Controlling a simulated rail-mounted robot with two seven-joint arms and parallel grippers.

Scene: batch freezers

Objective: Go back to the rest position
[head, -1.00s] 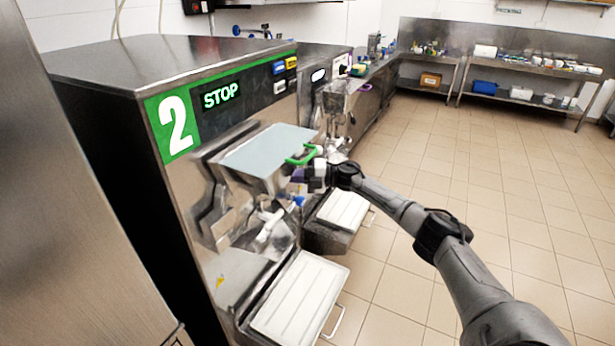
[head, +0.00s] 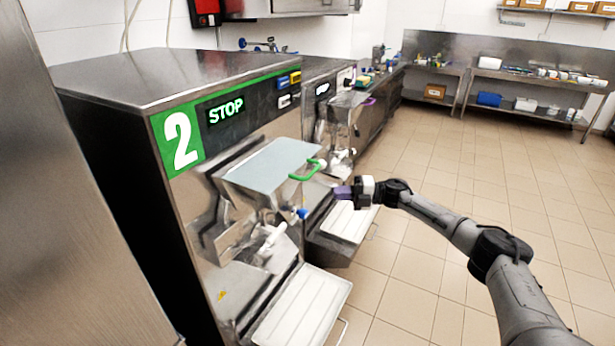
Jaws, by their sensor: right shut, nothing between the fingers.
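My right gripper (head: 344,192) is in the middle of the head view, at the end of my right arm, which comes in from the lower right. Its purple fingers point left toward the freezer marked 2 (head: 140,85). The fingers are shut and empty. They are apart from the green handle (head: 308,171) on the freezer's hatch lid (head: 268,166), to the right of and below it in the picture. The lid looks shut. My left gripper is not in view.
A white tray (head: 303,308) sits low at the front of freezer 2, and a second white tray (head: 347,221) lies below my gripper. More machines stand behind. Steel tables (head: 530,82) line the back wall. The tiled floor (head: 430,150) at the right is clear.

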